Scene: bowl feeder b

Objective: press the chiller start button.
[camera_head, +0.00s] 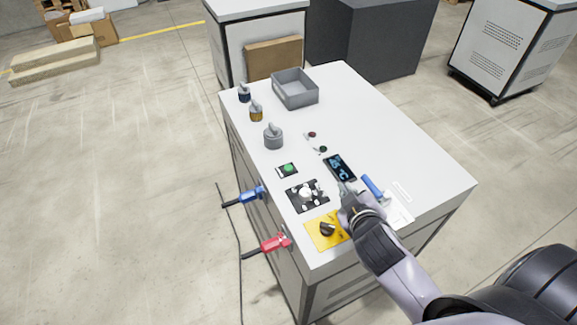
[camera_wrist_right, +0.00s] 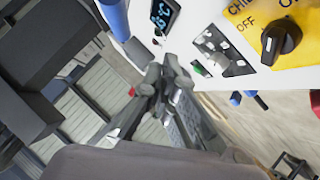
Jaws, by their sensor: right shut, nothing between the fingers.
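A green button (camera_head: 288,169) on a small black plate sits near the left edge of the white cabinet top. It also shows small in the right wrist view (camera_wrist_right: 200,69). My right gripper (camera_head: 346,189) is shut and empty. It is above the cabinet top, close to the dark display panel (camera_head: 340,168), to the right of the green button and apart from it. In the right wrist view its fingers (camera_wrist_right: 160,78) come together near the middle. A yellow plate (camera_head: 321,232) carries a black rotary knob (camera_head: 327,229); "OFF" is readable beside it in the wrist view. My left gripper is out of view.
A black plate with silver fittings (camera_head: 307,195) lies between button and knob. A blue cylinder (camera_head: 372,186) is right of my gripper. Blue (camera_head: 252,195) and red (camera_head: 275,243) handles stick out left.

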